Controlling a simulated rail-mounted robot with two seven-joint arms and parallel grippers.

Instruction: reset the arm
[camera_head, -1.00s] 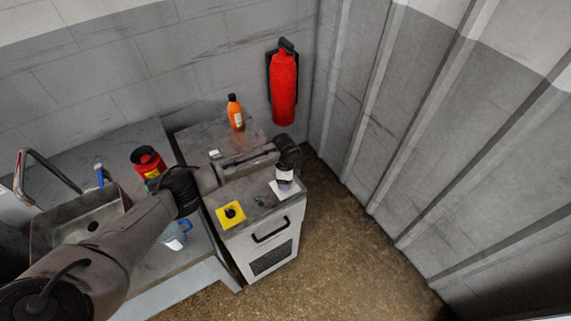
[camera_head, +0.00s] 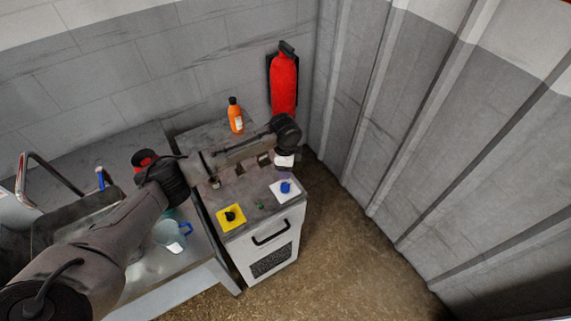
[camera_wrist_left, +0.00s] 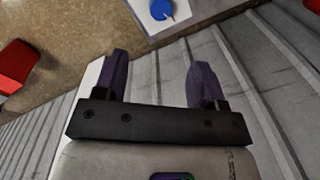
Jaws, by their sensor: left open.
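My left arm comes in from the left in the head view and reaches over the grey-topped white cabinet (camera_head: 237,258). My left gripper (camera_head: 284,167) hangs at the cabinet's right back edge, small and partly hidden by the wrist. In the wrist view the left gripper (camera_wrist_left: 160,80) has its two dark purple fingers apart with nothing between them. A blue knob (camera_head: 286,187) on a white plate lies in front of the gripper, clear of it; the knob (camera_wrist_left: 161,9) also shows at the top of the wrist view. My right gripper is not in view.
A yellow plate with a black knob (camera_head: 231,216) and a green button (camera_head: 260,204) are on the cabinet top. An orange bottle (camera_head: 236,117) stands behind my arm. A red extinguisher (camera_head: 284,84) hangs on the wall.

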